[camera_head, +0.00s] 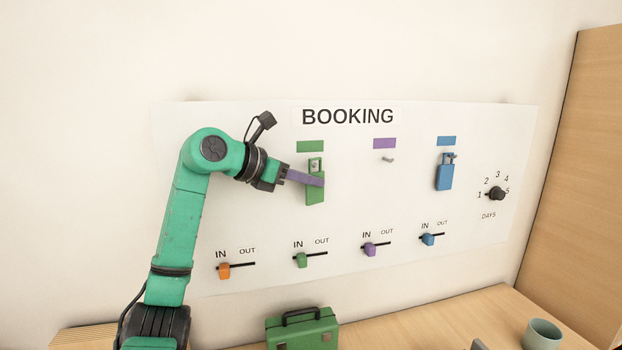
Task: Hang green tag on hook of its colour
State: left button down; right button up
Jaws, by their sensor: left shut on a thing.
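The green tag (315,195) is upright against the white board, below the green label (310,146). My left gripper (319,180) reaches in from the left and is shut on the tag, its purple-grey finger across the tag's middle. The green hook (315,163) shows at the opening in the tag's top. The tag's top seems to be around or just in front of the hook; I cannot tell which. My right gripper is not in view.
The purple hook (388,159) is bare. A blue tag (445,176) hangs at the blue hook. Below are several coloured sliders and a black dial (496,194). A green case (302,332) and a cup (542,334) stand on the wooden surface (400,335).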

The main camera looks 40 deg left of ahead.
pick_arm(q)
jog(key=shift+w+a+f+b, duration=0.3)
jog(key=shift+w+a+f, duration=0.1)
jog(key=shift+a+f, duration=0.2)
jog(key=shift+r, duration=0.2)
dwell(1.3)
jog(key=c, duration=0.9)
grip_release()
jog(key=shift+s+d+r, duration=0.1)
jog(key=shift+d, duration=0.05)
